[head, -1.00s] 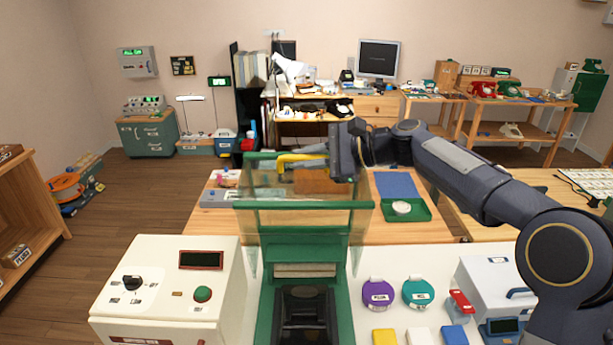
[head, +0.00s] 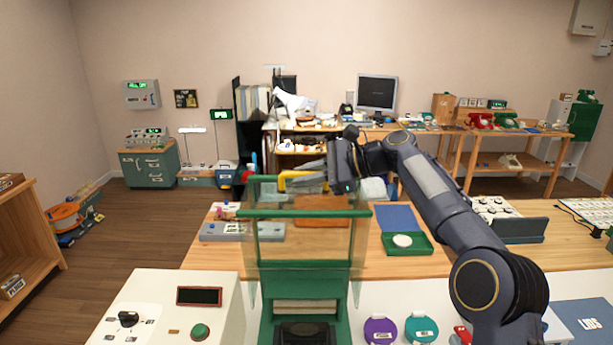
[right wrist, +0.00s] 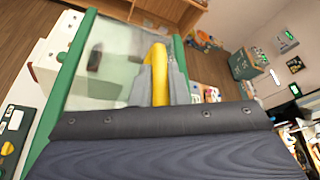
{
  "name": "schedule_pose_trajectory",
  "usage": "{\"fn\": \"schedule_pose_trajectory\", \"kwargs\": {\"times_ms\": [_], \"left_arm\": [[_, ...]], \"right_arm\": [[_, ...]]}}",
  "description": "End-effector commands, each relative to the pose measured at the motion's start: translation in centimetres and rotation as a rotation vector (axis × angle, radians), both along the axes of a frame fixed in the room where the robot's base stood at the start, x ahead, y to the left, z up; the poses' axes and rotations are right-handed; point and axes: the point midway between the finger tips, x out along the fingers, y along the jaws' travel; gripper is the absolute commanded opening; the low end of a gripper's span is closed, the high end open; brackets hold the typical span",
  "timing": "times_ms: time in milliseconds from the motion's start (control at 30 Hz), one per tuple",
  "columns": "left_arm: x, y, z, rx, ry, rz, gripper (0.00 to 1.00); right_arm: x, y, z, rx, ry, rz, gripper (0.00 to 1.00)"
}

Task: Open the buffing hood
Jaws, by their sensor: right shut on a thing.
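The buffing hood (head: 311,212) is a clear panel box with green edges. It stands raised and tilted above its green base (head: 354,292) on the white bench in the head view. Its yellow handle (head: 286,182) is at the top. My right gripper (head: 318,178) is shut on this handle, coming from the right. In the right wrist view, the grey fingers clasp the yellow handle (right wrist: 159,72), with the clear hood panel (right wrist: 105,60) behind it. My left gripper is not in view. The dark machine part (head: 305,333) under the hood is cut off by the frame's bottom edge.
A white control box (head: 150,300) with a dial and green button stands left of the base. Purple (head: 380,330) and teal (head: 421,328) round pieces lie to its right. A wooden table (head: 350,262) behind holds a green tray (head: 422,250) and grey panel.

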Motion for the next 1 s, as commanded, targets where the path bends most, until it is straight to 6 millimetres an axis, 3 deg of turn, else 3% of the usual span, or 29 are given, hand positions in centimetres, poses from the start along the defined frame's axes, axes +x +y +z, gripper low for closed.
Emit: {"fn": "schedule_pose_trajectory", "kwargs": {"times_ms": [200, 233, 400, 733, 1000], "left_arm": [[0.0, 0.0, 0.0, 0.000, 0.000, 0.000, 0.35], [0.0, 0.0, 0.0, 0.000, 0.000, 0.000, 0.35], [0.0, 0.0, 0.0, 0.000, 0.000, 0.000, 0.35], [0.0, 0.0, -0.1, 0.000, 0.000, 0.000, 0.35], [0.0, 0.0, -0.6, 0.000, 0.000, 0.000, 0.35]], "right_arm": [[0.0, 0.0, -0.5, -0.007, 0.005, 0.004, 0.00], [0.0, 0.0, -0.5, -0.007, 0.005, 0.004, 0.17], [0.0, 0.0, -0.3, -0.004, 0.003, 0.003, 0.36], [-0.1, -0.6, 0.1, -0.001, 0.000, 0.000, 0.36], [-0.9, -4.8, 1.5, -0.001, 0.000, -0.002, 0.36]]}}
